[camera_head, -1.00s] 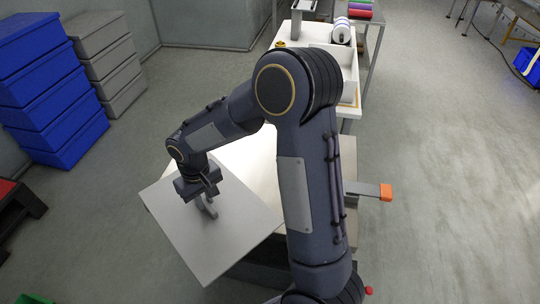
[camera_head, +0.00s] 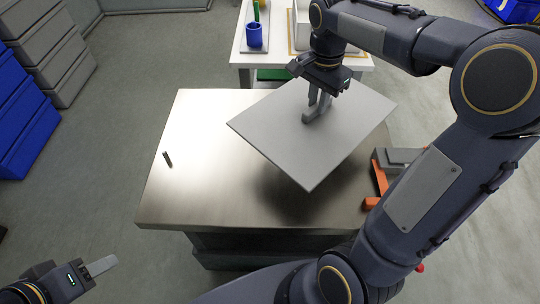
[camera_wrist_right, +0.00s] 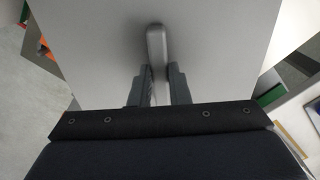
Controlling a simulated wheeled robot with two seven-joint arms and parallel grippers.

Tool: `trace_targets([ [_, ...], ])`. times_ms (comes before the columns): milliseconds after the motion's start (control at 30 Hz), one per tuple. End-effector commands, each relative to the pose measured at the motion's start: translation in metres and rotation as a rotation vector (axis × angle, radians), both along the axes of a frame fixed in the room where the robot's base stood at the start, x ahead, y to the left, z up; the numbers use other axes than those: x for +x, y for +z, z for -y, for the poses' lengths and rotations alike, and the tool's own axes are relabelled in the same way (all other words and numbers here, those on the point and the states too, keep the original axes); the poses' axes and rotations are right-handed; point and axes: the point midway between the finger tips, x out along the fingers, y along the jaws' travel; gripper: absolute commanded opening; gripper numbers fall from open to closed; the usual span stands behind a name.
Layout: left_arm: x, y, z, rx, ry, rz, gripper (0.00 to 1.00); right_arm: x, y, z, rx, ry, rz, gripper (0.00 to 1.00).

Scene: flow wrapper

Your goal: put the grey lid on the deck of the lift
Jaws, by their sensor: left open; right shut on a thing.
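The grey lid (camera_head: 345,135) is a flat square plate with a raised handle (camera_head: 318,108) in its middle. My right gripper (camera_head: 322,92) is shut on the handle. In the right wrist view the handle (camera_wrist_right: 156,45) stands between the fingers (camera_wrist_right: 158,78), above the plate. The lid hangs over the right part of the lift's shiny metal deck (camera_head: 210,150), turned at an angle to it. A dark shadow lies beneath, and the lid looks raised clear of the deck. My left gripper (camera_head: 95,278) is open and empty at the lower left, off the deck.
An orange and grey fixture (camera_head: 381,175) is at the right edge. Behind stands a white table (camera_head: 245,60) with a blue cup (camera_head: 254,35). Grey and blue crates (camera_head: 45,50) are stacked left.

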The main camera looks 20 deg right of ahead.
Motion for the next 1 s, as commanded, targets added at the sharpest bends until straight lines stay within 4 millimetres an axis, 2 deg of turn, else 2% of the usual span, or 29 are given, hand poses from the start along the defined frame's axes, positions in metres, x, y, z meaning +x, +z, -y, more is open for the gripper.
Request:
trace_targets([
  [167, 0.000, -0.004, 0.000, 0.000, 0.000, 0.001, 0.49, -0.005, -0.014, -0.034, 0.002, -0.007, -0.002, 0.00],
  [400, 0.000, -0.011, 0.000, 0.000, 0.000, 0.001, 0.49, -0.013, -0.043, -0.091, 0.001, -0.006, -0.003, 0.00],
  [533, 0.000, -0.015, 0.000, 0.000, 0.000, 0.000, 0.49, -0.014, -0.065, -0.107, 0.000, -0.008, -0.003, 0.00],
  [767, 0.000, -0.017, 0.000, 0.000, 0.000, 0.000, 0.49, -0.016, -0.080, -0.121, 0.001, -0.009, 0.000, 0.00],
  [900, 0.000, -0.022, 0.000, 0.000, 0.000, 0.000, 0.49, -0.018, -0.098, -0.135, 0.001, -0.007, -0.003, 0.00],
  [1000, 0.000, -0.025, 0.000, 0.000, 0.000, 0.000, 0.49, -0.018, -0.115, -0.135, -0.001, -0.010, -0.004, 0.00],
])
